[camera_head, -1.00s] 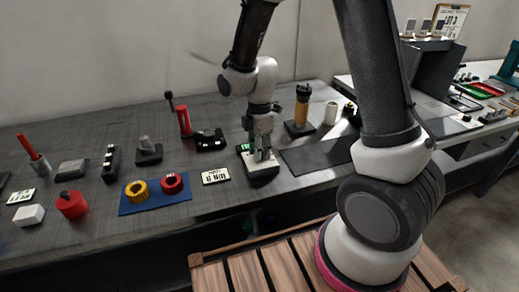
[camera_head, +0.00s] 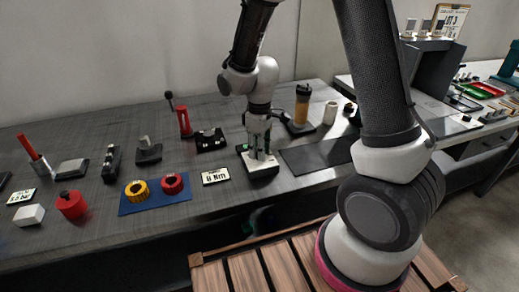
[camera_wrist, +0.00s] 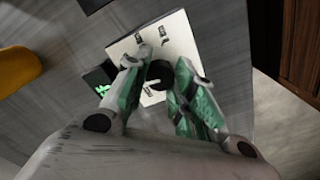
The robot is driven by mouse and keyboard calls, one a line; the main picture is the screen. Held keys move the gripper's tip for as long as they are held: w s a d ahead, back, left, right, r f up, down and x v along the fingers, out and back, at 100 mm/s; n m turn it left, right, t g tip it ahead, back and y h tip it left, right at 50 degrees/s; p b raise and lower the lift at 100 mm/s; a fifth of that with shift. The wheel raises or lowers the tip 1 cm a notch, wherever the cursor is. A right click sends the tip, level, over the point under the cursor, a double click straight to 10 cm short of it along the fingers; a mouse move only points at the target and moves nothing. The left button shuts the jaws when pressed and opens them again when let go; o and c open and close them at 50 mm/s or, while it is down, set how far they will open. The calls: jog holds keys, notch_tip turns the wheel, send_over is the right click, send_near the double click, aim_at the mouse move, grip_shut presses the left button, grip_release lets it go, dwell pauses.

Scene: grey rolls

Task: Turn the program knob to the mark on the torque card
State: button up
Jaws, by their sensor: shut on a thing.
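The program knob (camera_wrist: 160,73) is a dark round knob on a white plate (camera_wrist: 193,33) with several small printed marks around it, seen in the wrist view. My gripper (camera_wrist: 157,78) has its green-padded fingers closed on either side of the knob. In the head view my gripper (camera_head: 258,152) points down onto the same white-topped unit (camera_head: 262,170), and its fingers hide the knob there. The knob's pointer is hard to make out. The torque card (camera_head: 215,176) is a small white card in a dark frame, left of the unit. It ends in "Nm", but its number is blurred.
A blue mat (camera_head: 154,208) with a yellow ring (camera_head: 136,191) and a red ring (camera_head: 172,183) lies left of the card. A dark mat (camera_head: 318,155) lies right of the unit. A small display with green digits (camera_wrist: 103,90) sits beside the plate.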

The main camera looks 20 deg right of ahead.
jog(key=m, duration=1.4)
jog(key=shift+w, duration=0.1)
dwell(0.4)
jog(key=o, duration=1.1)
jog(key=shift+c, duration=0.2)
notch_tip(320, 180, up, 12)
